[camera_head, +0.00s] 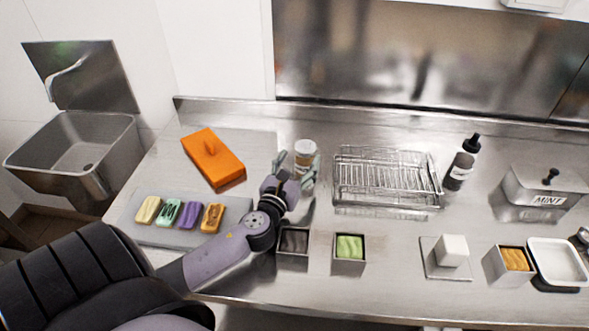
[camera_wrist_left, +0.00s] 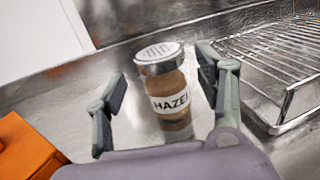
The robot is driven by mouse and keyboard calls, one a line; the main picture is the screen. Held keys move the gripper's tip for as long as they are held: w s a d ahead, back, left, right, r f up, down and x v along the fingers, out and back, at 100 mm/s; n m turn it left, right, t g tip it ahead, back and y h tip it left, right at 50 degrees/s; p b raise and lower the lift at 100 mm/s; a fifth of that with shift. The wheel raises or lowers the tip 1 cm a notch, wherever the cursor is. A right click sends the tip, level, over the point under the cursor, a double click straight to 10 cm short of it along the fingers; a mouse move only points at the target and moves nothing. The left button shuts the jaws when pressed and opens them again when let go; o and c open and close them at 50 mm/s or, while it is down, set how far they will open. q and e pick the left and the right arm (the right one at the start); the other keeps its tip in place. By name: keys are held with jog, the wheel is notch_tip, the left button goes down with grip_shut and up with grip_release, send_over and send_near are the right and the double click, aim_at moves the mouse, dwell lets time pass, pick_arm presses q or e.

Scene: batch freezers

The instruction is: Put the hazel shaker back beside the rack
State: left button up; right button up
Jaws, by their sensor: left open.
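The hazel shaker (camera_head: 305,149) stands upright on the steel counter, just left of the wire rack (camera_head: 386,178). In the left wrist view the shaker (camera_wrist_left: 168,88) shows a HAZEL label and a perforated silver lid. My left gripper (camera_head: 293,170) is open, with one finger on either side of the shaker. In the left wrist view there is a gap between each finger and the shaker. The rack (camera_wrist_left: 275,60) is at the right there, apart from the shaker. My right gripper is not in view.
An orange box (camera_head: 212,158) lies to the left, with a tray of several coloured bars (camera_head: 180,213) in front. Small tins (camera_head: 350,247) stand near the front edge. A dark bottle (camera_head: 462,163) and a MINT container (camera_head: 543,190) are right of the rack.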

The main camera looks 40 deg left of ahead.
pick_arm(q)
jog(key=shift+v, duration=1.3)
jog(key=shift+r, duration=0.1)
